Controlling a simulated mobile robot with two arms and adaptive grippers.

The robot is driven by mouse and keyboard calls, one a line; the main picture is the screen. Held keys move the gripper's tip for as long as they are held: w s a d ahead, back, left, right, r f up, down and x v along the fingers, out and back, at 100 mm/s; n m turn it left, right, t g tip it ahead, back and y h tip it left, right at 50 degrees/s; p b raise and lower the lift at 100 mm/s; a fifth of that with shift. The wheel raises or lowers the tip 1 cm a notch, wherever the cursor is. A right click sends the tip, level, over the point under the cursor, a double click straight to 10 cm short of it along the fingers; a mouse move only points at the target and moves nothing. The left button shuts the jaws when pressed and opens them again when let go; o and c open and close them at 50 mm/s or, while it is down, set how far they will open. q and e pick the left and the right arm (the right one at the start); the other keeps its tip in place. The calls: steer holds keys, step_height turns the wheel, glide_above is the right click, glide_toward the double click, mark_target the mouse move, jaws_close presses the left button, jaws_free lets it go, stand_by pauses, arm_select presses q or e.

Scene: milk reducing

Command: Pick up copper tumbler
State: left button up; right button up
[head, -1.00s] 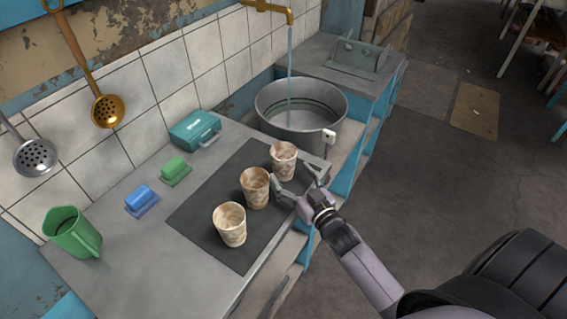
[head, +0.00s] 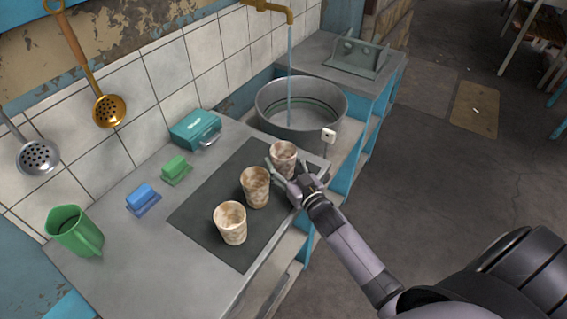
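Three beige-brown patterned tumblers stand upright in a row on a dark mat (head: 195,212): a near one (head: 230,225), a middle one (head: 256,190) and a far one (head: 283,158). Which of them is the copper tumbler I cannot tell by colour. My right gripper (head: 290,170) is at the far tumbler, its fingers spread on either side of the tumbler's lower part. It looks open; whether the fingers touch the tumbler is not clear. The tumbler's lower right is partly hidden by the gripper. My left gripper is not in view.
A round metal basin (head: 300,108) under a running tap (head: 268,8) stands just beyond the far tumbler. A green pitcher (head: 76,232), a blue butter dish (head: 143,199), a green one (head: 176,170) and a teal box (head: 195,130) line the wall side.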

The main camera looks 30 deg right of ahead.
steer(key=c, duration=0.8)
